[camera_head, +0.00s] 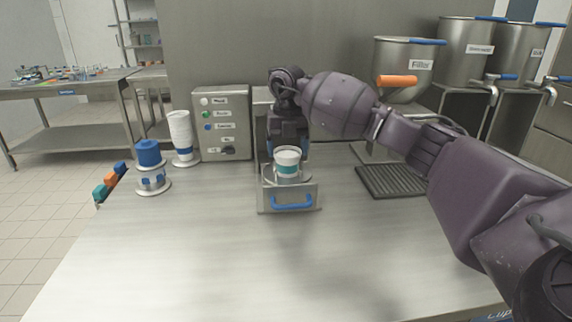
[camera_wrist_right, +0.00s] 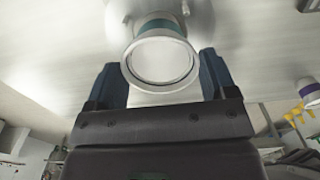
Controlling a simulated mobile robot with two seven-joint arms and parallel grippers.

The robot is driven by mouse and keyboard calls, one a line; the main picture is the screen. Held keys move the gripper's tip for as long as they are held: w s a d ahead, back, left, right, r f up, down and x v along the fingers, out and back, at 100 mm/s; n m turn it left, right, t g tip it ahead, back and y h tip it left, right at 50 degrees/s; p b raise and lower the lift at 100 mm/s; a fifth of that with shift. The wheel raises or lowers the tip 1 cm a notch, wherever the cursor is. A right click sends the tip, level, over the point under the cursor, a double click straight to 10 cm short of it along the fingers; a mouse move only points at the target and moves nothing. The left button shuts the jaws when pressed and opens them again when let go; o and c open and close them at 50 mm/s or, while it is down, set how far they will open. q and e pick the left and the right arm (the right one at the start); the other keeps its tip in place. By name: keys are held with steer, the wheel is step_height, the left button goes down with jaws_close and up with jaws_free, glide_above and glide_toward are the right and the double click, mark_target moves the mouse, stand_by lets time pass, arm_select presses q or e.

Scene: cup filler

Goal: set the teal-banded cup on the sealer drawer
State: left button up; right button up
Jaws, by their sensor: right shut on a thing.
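The white cup with a teal band (camera_head: 287,163) is upright at the open sealer drawer (camera_head: 272,201), which has a blue handle. My right gripper (camera_head: 289,146) reaches it from behind and is shut on it. In the right wrist view the cup's round rim (camera_wrist_right: 160,58) lies between the two blue fingers of the right gripper (camera_wrist_right: 160,85). The cup is in or just above the drawer's round holder; I cannot tell whether its base rests there. My left gripper is not in view.
The control panel (camera_head: 221,123) stands left of the drawer. A white cup stack (camera_head: 181,135) and a blue-topped stack (camera_head: 149,154) are further left. A drip grate (camera_head: 392,181) and the filler tank (camera_head: 405,62) are to the right. The front counter is clear.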

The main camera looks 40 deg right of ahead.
mark_target(287, 163)
step_height(287, 163, down, 4)
steer(key=shift+f+b, duration=0.1)
steer(key=shift+b, duration=0.25)
steer(key=shift+f, duration=0.15)
steer(key=o, duration=1)
step_height(287, 163, up, 11)
steer(key=shift+r+p, duration=0.15)
steer(key=shift+p, duration=0.75)
steer(key=shift+r, duration=0.45)
